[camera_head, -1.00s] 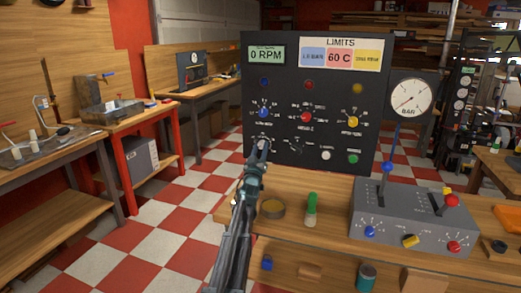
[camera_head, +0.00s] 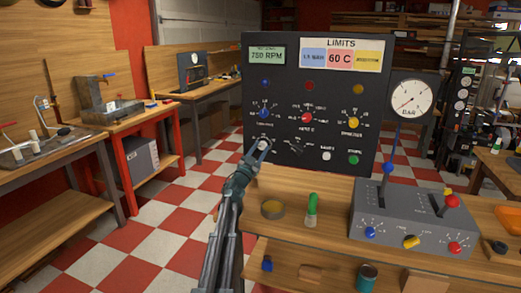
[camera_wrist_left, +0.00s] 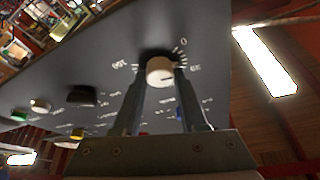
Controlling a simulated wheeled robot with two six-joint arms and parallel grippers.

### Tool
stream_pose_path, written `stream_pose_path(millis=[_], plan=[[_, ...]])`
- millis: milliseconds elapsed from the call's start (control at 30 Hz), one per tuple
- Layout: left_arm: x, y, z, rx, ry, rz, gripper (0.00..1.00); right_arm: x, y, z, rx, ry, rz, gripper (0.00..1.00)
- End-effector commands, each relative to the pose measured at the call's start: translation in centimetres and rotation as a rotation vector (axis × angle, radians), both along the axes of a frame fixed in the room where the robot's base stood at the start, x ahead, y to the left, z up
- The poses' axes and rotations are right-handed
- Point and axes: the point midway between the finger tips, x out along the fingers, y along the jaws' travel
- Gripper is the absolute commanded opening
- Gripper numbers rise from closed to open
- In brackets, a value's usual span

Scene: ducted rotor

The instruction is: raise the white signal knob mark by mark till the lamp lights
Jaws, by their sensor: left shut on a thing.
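The white signal knob (camera_wrist_left: 159,71) sits on the dark panel (camera_head: 340,60), within an arc of white marks. My left gripper (camera_head: 261,147) is shut on it, with one finger on each side in the left wrist view (camera_wrist_left: 161,98). A dark line shows on the knob's face. In the head view the fingers partly cover the knob. The display (camera_head: 267,55) at the panel's upper left reads about 780 RPM. The blue lamp (camera_head: 265,83), red lamp (camera_head: 309,85) and yellow lamp (camera_head: 358,88) all look dim. My right gripper is not in view.
The panel also carries blue (camera_head: 263,113), red (camera_head: 307,118) and yellow (camera_head: 353,122) knobs. A wooden bench (camera_head: 325,182) stands in front, with a grey control box (camera_head: 415,225), a pressure gauge (camera_head: 411,97) and a green-topped bottle (camera_head: 312,204). The floor to the left is clear.

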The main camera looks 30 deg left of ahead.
Motion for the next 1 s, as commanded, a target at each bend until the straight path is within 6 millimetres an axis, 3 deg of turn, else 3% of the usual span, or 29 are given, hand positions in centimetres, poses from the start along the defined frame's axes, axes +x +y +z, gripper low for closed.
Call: stream_pose_path(millis=[400,900,933,1000], plan=[[0.04,0.07,0.09,0.152,0.034,-0.002,0.0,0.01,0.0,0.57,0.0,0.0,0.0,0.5],[0.03,0.05,0.04,0.169,0.038,-0.001,0.0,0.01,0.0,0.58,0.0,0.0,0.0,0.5],[0.03,0.05,0.04,0.169,0.038,-0.001,0.43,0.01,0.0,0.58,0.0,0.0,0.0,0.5],[0.02,0.05,0.04,0.169,0.038,-0.001,0.56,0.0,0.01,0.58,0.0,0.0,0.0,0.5]])
